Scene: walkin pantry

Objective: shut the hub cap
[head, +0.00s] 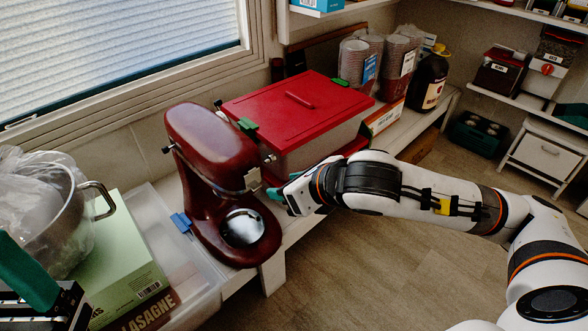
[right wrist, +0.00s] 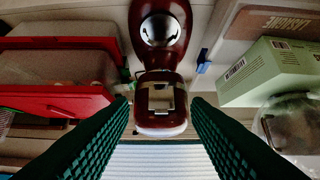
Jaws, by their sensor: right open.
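The dark red stand mixer (head: 205,150) stands on the white bench, its head over the round steel plate of its base. The hub cap (head: 252,179) is a small silver piece on the front end of the mixer head; it shows larger in the right wrist view (right wrist: 161,100). I cannot tell how far it is swung open. My right gripper (head: 279,196) is open and empty, pointing at the front of the head. In the right wrist view its green fingers lie either side of the cap, apart from it. My left gripper (head: 35,285) shows only partly at lower left.
A red-lidded bin (head: 300,105) stands close right of the mixer. Left of it are a clear plastic tub (head: 150,215), a green box (head: 118,258) and a wrapped steel bowl (head: 45,205). The floor (head: 370,270) in front of the bench is clear.

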